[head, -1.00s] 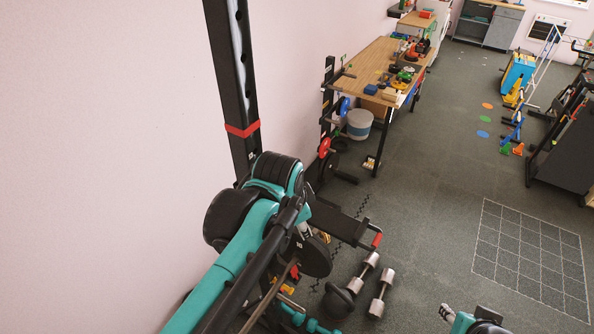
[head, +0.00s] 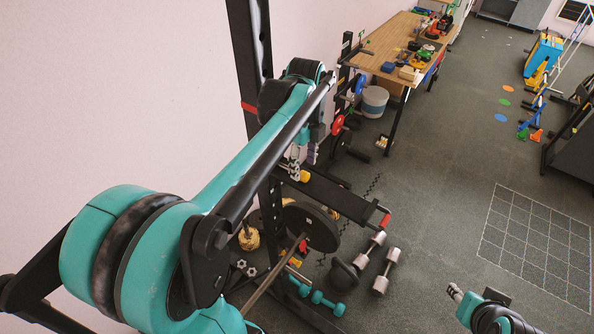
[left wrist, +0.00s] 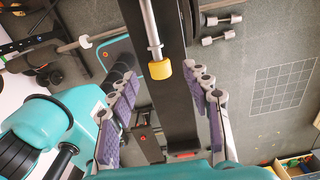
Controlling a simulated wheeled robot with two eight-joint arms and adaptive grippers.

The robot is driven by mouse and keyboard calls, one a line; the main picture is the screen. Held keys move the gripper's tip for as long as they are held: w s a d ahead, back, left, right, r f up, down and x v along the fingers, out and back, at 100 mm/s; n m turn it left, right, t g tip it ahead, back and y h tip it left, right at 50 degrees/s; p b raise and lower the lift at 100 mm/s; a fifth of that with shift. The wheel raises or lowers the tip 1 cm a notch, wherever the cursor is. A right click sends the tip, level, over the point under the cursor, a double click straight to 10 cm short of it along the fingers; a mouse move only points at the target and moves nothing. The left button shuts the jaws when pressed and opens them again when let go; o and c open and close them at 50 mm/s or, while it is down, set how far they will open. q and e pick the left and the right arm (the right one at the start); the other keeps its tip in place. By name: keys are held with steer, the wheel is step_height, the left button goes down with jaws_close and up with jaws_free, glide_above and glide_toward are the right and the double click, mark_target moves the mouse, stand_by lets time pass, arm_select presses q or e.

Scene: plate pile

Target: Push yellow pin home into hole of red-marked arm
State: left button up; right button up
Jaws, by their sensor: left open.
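The yellow pin's head (left wrist: 160,69) shows in the left wrist view at the end of a metal shaft, over a long black arm (left wrist: 168,105). In the head view the yellow head (head: 304,176) is small, beside that black arm (head: 340,199), which has a red end (head: 384,220). My left gripper (left wrist: 159,82) is open, its purple-padded fingers on either side of the yellow head with gaps. In the head view my left gripper (head: 297,160) hangs just above the arm. The hole is not distinguishable. My right gripper (head: 456,292) is at lower right, away from the pin; its jaws are unclear.
A black upright with a red band (head: 249,107) stands by the wall. A black weight plate (head: 310,227), silver dumbbells (head: 388,271) and a kettlebell (head: 341,275) lie near the arm. A wooden table (head: 385,47) stands behind.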

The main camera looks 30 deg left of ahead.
mark_target(303, 173)
arm_select(q)
steer(key=shift+f, duration=1.65)
jaws_close()
step_height(303, 173, up, 5)
steer(key=p, duration=0.3)
steer(key=shift+f+p, duration=0.15)
steer(key=shift+p, duration=0.25)
steer(key=d+r+p, duration=0.3)
steer(key=d+r, duration=0.3)
steer(key=d, duration=0.5)
steer(key=shift+d+r, duration=0.15)
steer(key=shift+d, duration=0.2)
